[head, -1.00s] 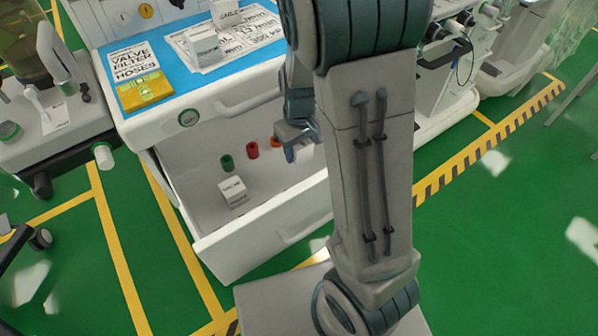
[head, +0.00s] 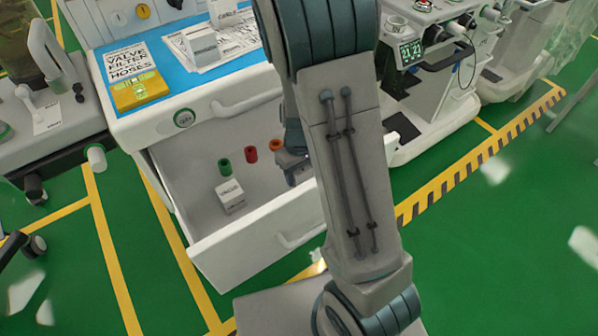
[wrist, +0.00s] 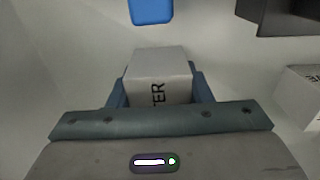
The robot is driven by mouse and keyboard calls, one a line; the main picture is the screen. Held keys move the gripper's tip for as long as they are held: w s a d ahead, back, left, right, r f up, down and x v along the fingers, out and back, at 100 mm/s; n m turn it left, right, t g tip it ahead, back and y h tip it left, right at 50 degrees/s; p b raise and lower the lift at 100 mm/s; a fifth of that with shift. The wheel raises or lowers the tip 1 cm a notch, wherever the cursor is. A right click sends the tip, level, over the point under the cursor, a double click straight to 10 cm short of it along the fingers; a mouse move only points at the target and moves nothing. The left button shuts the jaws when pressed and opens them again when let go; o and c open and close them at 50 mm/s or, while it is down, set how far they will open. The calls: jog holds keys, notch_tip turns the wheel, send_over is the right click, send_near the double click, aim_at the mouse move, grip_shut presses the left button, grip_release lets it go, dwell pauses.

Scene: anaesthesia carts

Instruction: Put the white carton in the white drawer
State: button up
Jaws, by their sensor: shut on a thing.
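The white carton (wrist: 160,80), with black letters ending in "TER", sits between the fingers of my gripper (wrist: 160,92) in the wrist view. My gripper is shut on it. The white drawer (head: 205,155) stands pulled open in the head view, and its pale inside surrounds the carton in the wrist view. In the head view my gripper (head: 292,163) is low over the right part of the drawer, mostly behind my arm. The held carton is hidden there. I cannot tell whether it touches the drawer floor.
Another white carton (head: 230,195) stands in the drawer, with green (head: 224,168), red (head: 251,155) and orange (head: 276,146) cylinders behind it. The wrist view shows a blue object (wrist: 151,10) and a dark block (wrist: 280,15) ahead. Cartons (head: 201,45) and papers lie on the cart top.

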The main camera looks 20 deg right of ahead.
jog(key=o, duration=1)
notch_tip(320, 180, up, 12)
jog(key=p, duration=0.4)
jog(key=shift+r+p, duration=0.15)
jog(key=shift+p, duration=0.2)
